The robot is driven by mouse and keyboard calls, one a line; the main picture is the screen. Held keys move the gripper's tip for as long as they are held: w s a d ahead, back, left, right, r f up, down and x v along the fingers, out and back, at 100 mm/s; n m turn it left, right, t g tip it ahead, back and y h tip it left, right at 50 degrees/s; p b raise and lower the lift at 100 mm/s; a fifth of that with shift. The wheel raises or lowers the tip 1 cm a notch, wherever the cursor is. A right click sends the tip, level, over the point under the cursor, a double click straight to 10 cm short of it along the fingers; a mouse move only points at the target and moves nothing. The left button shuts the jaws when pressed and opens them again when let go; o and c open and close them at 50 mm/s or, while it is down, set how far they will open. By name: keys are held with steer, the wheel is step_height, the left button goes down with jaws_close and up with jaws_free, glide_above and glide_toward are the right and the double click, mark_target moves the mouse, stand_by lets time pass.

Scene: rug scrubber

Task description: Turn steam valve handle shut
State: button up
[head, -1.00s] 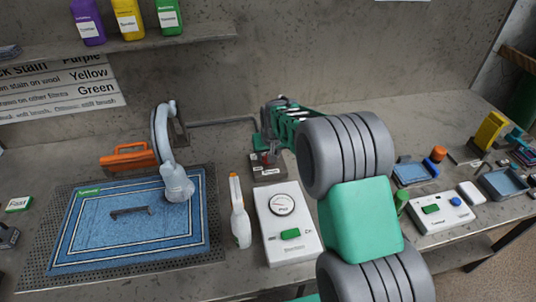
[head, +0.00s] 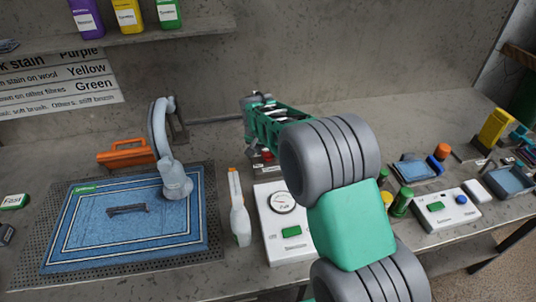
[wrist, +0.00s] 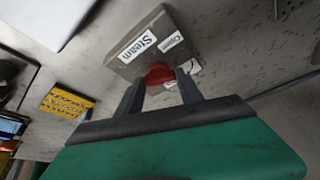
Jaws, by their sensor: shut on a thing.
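The steam valve is a grey-brown block with a "Steam" label and an "Open" label, seen in the wrist view (wrist: 146,42). Its red handle (wrist: 159,73) sits between the two dark fingers of my gripper (wrist: 157,82), which is shut on it. The fingers hide part of the handle, and its exact angle is hard to tell. In the head view, the red handle (head: 267,155) shows small at the back of the bench, just below my green wrist. My arm hides part of the valve there, and the fingertips are not clear.
A white box with a gauge (head: 283,202) and a spray bottle (head: 239,208) stand in front of the valve. Trays and a second switch box (head: 447,207) are right.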

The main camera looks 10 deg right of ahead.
steer(key=m, duration=0.2)
steer(key=m+h, duration=0.1)
steer(key=shift+a+f+m+g+b, duration=0.1)
steer(key=shift+a+m+g+b, duration=0.1)
steer(key=shift+m+g+b, duration=0.2)
steer(key=m, duration=0.1)
steer(key=m+g+h, duration=0.1)
steer(key=m, duration=0.1)
steer(key=shift+w+a+m+p, duration=0.1)
steer(key=shift+w+m+p, duration=0.1)
steer(key=shift+m+p, duration=0.15)
steer(key=m+p, duration=0.1)
steer(key=m+g+p, duration=0.1)
steer(key=m+p, duration=0.1)
steer(key=m, duration=0.1)
steer(key=shift+w+r+g+h, duration=0.1)
steer(key=shift+r+g+h, duration=0.15)
steer(key=shift+g+h, duration=0.05)
steer(key=shift+f+m+g+p, duration=0.1)
steer(key=shift+m+g+p, duration=0.2)
steer(key=shift+m+p, duration=0.6)
steer(key=o, duration=1.4)
steer(key=shift+w, duration=0.1)
